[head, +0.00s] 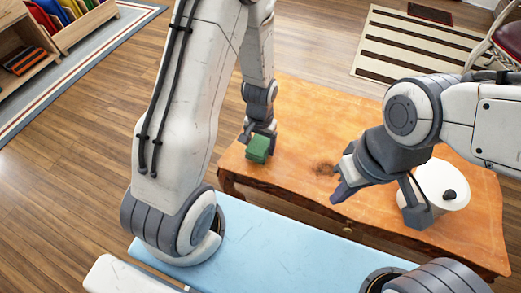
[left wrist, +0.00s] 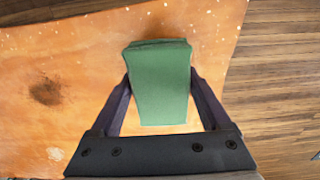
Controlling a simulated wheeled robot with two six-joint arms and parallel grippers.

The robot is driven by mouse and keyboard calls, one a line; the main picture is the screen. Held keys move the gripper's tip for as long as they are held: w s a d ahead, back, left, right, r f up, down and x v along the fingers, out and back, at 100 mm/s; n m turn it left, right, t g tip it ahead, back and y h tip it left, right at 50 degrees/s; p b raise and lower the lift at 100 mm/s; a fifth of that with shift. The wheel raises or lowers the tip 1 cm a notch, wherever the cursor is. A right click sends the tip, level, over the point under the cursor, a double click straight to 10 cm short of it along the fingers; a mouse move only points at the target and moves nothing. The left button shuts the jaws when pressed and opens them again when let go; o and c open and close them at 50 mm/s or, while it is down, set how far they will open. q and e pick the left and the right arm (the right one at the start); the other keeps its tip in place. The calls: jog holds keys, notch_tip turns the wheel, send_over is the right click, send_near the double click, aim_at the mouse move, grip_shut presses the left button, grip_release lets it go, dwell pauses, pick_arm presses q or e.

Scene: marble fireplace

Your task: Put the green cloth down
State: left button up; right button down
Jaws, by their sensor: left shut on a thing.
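The green cloth (head: 258,148) is a small folded block over the left part of the wooden table (head: 300,115). My left gripper (head: 259,138) is shut on the cloth from above. In the left wrist view the cloth (left wrist: 159,82) sits between the two dark fingers, with the orange tabletop (left wrist: 60,60) below it. I cannot tell whether the cloth touches the tabletop. My right gripper (head: 378,205) is open, with its fingers spread apart, near the front right of the table. It is beside the white pot, and one finger overlaps the pot in view.
A white lidded pot (head: 443,185) with a dark knob stands on the table's right side. A dark burn-like mark (head: 323,169) is on the tabletop. The tabletop between cloth and pot is clear. A striped rug (head: 405,50) and a red chair (head: 508,38) are behind.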

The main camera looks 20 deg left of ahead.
pick_arm(q)
jog(key=shift+f, duration=1.05)
